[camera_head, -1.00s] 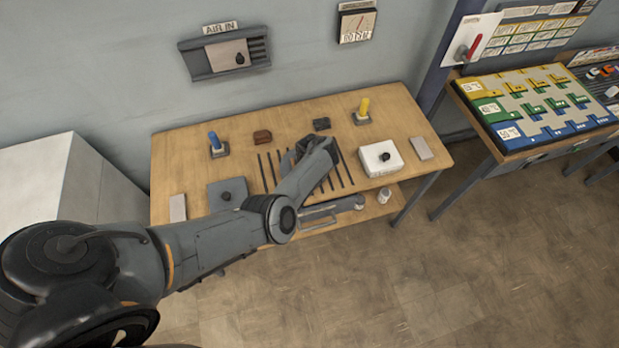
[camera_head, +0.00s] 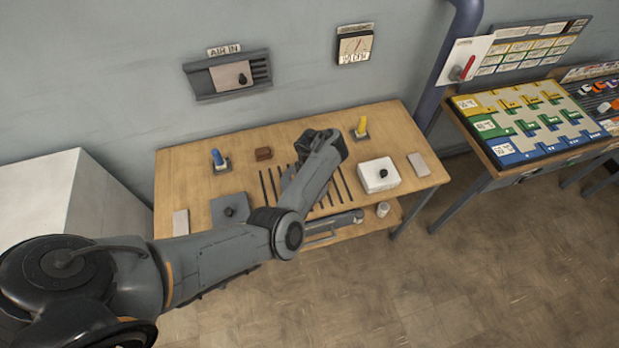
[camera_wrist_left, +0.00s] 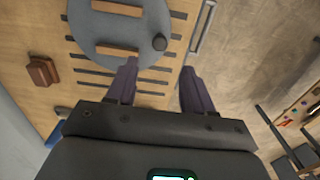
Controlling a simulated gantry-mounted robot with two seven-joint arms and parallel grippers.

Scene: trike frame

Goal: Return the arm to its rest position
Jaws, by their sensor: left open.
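My left arm reaches in from the left over the wooden table (camera_head: 185,165). Its wrist (camera_head: 325,145) is above the table's middle, near the back edge; the fingers do not show clearly in the head view. In the left wrist view my left gripper (camera_wrist_left: 160,66) is open, with nothing between its two fingers. A round grey disc (camera_wrist_left: 125,45) with wooden strips and a dark knob lies beyond the fingertips. My right gripper is in neither view.
On the table are a blue peg (camera_head: 217,158), a brown block (camera_head: 264,154), a yellow peg (camera_head: 361,126), a white box with a black knob (camera_head: 378,175) and a grey plate (camera_head: 229,208). A colourful board (camera_head: 530,120) stands right. The floor (camera_head: 400,290) in front is clear.

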